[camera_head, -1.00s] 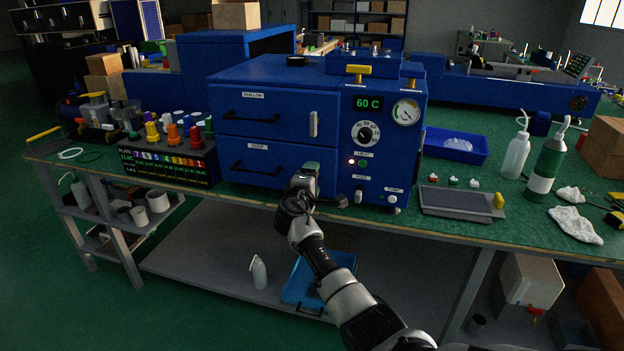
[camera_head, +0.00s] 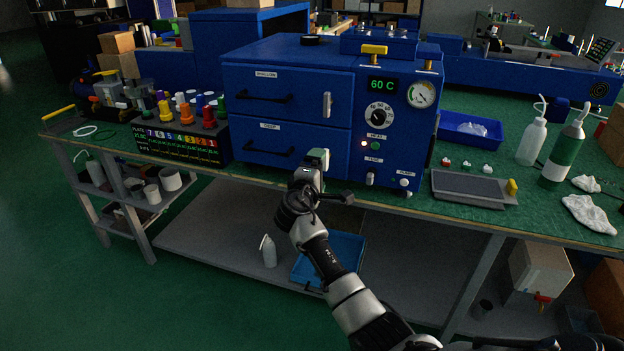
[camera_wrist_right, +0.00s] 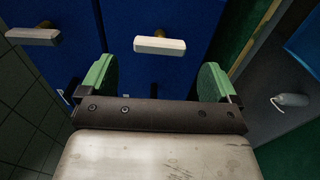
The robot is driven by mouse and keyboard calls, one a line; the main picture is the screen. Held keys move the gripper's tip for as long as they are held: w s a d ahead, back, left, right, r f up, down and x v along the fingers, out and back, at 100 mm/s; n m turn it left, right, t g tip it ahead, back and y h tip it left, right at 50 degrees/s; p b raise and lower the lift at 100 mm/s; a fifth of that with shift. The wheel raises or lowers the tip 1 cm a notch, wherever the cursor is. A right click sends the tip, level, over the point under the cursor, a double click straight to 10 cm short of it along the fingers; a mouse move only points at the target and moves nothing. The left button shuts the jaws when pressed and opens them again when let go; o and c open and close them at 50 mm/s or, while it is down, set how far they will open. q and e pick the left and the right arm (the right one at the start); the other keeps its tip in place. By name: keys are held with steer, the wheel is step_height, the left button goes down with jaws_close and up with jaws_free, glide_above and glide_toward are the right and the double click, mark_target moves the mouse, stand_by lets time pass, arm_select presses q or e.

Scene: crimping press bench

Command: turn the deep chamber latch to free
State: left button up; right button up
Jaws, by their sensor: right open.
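The blue press (camera_head: 395,155) has a shallow drawer (camera_head: 285,95) above a deep drawer (camera_head: 262,160). The shallow latch (camera_head: 327,104) stands vertical; it also shows at the left of the right wrist view (camera_wrist_right: 35,37). The deep latch (camera_wrist_right: 160,45) is a pale bar on a short post, lying parallel to the shallow latch, so also vertical. In the head view my gripper mostly hides it. My right gripper (camera_head: 316,162) is open at the deep drawer's right edge. Its green fingers (camera_wrist_right: 158,80) straddle the latch's line, with the latch just ahead, apparently untouched. My left gripper is not visible.
The bench edge (camera_head: 400,212) runs just under my gripper. Bright pegs stand on a plate rack (camera_head: 180,145) at left. A grey pad (camera_head: 470,188), a blue tray (camera_head: 472,130) and bottles (camera_head: 532,142) are at right. A lower blue tray (camera_head: 345,252) sits on the shelf.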

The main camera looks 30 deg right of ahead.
steer(key=v, duration=0.5)
steer(key=shift+s+a, duration=0.1)
stand_by(0.3)
steer(key=s+a+f+n+g+y+p, duration=0.1)
steer(key=s+a+f+y, duration=0.15)
steer(key=f, duration=0.75)
steer(key=s+a+f+n+g+y+p, duration=0.1)
steer(key=f+y+p, duration=0.15)
steer(key=f, duration=0.85)
steer(key=s+a+f+g+y+p, duration=0.1)
steer(key=s+a+f+y, duration=0.1)
steer(key=s+f, duration=0.45)
steer(key=s+a+f+g+y, duration=0.1)
steer(key=s+a+f+y, duration=0.15)
steer(key=s+f, duration=0.4)
steer(key=s+a+f+m+g+y+p, duration=0.1)
steer(key=s+f, duration=0.4)
steer(key=s, duration=0.8)
steer(key=s+a+f+m+g+y+p, duration=0.1)
steer(key=s+f+m+g, duration=0.2)
steer(key=s, duration=1)
steer(key=s+a+f+m+g+y+p, duration=0.1)
steer(key=s+f+m+g+y+p, duration=0.1)
steer(key=s+f, duration=0.6)
steer(key=s+m, duration=0.1)
steer(key=s, duration=0.4)
steer(key=shift+f+m+g, duration=0.2)
steer(key=shift+m+g, duration=0.2)
